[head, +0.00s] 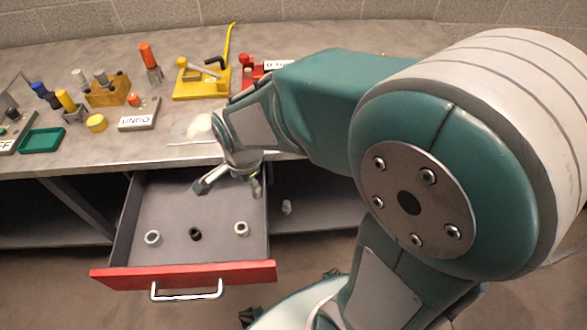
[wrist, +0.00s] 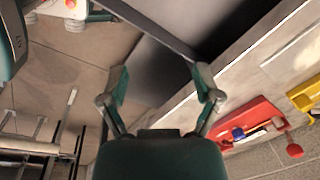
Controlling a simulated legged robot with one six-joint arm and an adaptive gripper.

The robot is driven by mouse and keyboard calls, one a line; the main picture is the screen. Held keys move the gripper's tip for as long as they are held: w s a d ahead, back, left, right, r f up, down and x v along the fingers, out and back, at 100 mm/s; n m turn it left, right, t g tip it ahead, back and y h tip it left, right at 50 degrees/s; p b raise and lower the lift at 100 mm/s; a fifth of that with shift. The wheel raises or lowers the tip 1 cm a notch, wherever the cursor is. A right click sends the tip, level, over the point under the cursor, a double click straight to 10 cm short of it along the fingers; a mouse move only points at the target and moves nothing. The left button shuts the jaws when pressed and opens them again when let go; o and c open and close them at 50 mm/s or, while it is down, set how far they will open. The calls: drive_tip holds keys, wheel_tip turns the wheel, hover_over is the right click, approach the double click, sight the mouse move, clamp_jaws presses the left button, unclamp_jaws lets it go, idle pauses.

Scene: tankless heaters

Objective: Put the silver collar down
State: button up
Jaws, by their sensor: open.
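Three small collars lie apart in the open drawer (head: 180,270). The left one (head: 152,237) is light grey, the middle one (head: 195,233) is black and the right one (head: 241,229) is pale. I cannot tell for sure which is the silver collar; the left and right ones both look light. My gripper (head: 228,188) is open over the back part of the drawer, behind the collars and touching none of them. In the wrist view my gripper (wrist: 160,72) has its fingers spread with nothing between them.
The drawer's red front has a silver handle (head: 187,293). The bench above holds a green tray (head: 42,140), a "UNDO" block (head: 138,118), a wooden tool block (head: 108,92) and a yellow stand (head: 200,88).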

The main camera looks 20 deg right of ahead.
drive_tip(key=s+d+r+n+t, duration=0.2)
drive_tip(key=s+d+r+n, duration=0.1)
drive_tip(key=s+r+n, duration=0.2)
drive_tip(key=s+d+r+n+t, duration=0.2)
drive_tip(key=s+d+r+n, duration=0.2)
drive_tip(key=s+r+n, duration=0.2)
wheel_tip(320, 180, up, 3)
drive_tip(key=n, duration=0.3)
drive_tip(key=shift+f, duration=0.15)
idle(1.1)
